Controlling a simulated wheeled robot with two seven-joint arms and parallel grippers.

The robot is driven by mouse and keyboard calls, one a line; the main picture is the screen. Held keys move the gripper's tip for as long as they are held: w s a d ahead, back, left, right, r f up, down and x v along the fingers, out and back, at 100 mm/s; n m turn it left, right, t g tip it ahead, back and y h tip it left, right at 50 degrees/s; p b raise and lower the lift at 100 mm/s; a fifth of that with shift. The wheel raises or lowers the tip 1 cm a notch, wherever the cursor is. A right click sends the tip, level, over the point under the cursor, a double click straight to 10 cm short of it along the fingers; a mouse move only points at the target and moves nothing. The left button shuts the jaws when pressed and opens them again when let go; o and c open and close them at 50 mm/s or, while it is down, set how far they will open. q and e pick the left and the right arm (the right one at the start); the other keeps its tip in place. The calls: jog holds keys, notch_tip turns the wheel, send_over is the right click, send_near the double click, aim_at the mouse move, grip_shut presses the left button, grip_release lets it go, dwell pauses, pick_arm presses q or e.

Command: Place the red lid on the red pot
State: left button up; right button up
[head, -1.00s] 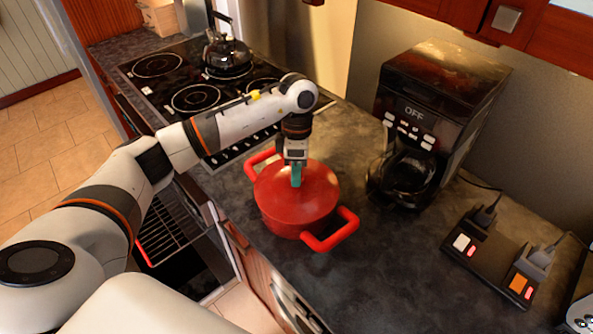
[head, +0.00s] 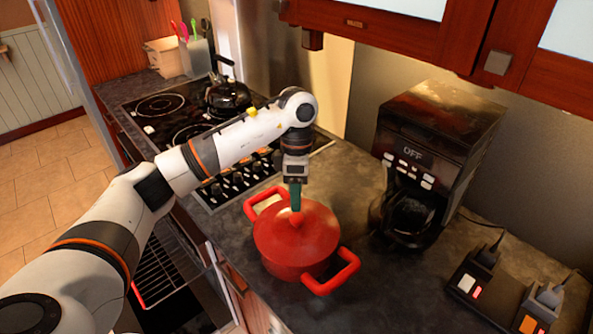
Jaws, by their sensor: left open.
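The red pot (head: 292,270) stands on the dark countertop, with a red loop handle at each side. The red lid (head: 318,234) sits on top of the pot and covers its opening. Its round red knob (head: 297,218) is near the middle. My left gripper (head: 296,208) points down from above, with its teal fingers right at the top of the knob. It is open; whether the fingers touch the knob I cannot tell. My right gripper is not in view.
A black coffee maker (head: 440,150) stands to the right of the pot. A power strip with plugs (head: 485,290) lies at the lower right. A stove with a kettle (head: 228,95) is behind left. Wooden cabinets (head: 400,30) hang above. The oven stands open below left.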

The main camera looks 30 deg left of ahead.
pick_arm(q)
notch_tip(320, 180, up, 7)
jog(key=w, duration=0.1)
jog(key=shift+w+a+b, duration=0.2)
jog(key=shift+a+b, duration=0.1)
jog(key=shift+b, duration=0.05)
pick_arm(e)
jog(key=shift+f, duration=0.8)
